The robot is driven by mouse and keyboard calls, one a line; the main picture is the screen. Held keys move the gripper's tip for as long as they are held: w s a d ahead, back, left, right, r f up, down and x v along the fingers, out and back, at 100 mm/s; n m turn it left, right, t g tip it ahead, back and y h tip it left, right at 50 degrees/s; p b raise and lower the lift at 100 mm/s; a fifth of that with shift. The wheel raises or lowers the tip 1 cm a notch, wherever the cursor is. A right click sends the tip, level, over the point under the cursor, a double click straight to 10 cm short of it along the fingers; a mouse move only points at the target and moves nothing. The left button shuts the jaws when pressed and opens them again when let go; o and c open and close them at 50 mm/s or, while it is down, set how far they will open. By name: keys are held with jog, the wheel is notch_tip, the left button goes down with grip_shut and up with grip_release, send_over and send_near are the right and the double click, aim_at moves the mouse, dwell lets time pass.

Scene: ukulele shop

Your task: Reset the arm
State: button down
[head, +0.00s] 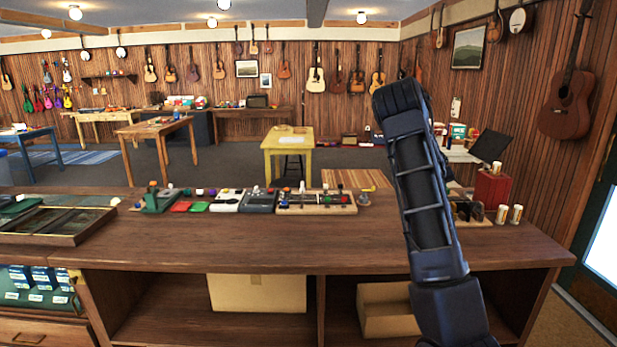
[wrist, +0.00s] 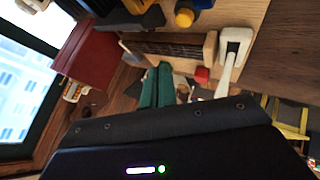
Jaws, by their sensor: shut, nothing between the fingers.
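My arm (head: 425,190) rises at the right of the head view, in front of the wooden counter. My gripper is not clear in the head view. In the wrist view, the dark gripper body fills the bottom, and two green fingers of my gripper (wrist: 157,68) stick up from it. The fingers are close together, with nothing seen held between them.
The counter (head: 250,246) holds a row of small pedals and parts (head: 240,201). A glass-topped case (head: 55,223) stands at left. A red box (head: 492,187) and small jars (head: 509,214) stand at right. The counter's front middle is clear. A yellow table (head: 287,142) stands behind.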

jog(key=s+a+r+y, duration=0.2)
jog(key=s+a+r, duration=0.4)
jog(key=s, duration=0.4)
jog(key=s+a+r+y, duration=0.2)
jog(key=s+a+r, duration=0.1)
jog(key=s+a, duration=0.6)
jog(key=s+a+r+y, duration=0.2)
jog(key=s+a+r, duration=0.3)
jog(key=s, duration=0.6)
jog(key=s+a, duration=0.5)
jog(key=s, duration=0.7)
jog(key=s+a+g, duration=0.1)
jog(key=s+a, duration=0.4)
jog(key=s, duration=0.6)
jog(key=shift+s+a+f+n+y, duration=0.15)
jog(key=shift+s+a+n+y, duration=0.15)
jog(key=shift+s+n, duration=0.1)
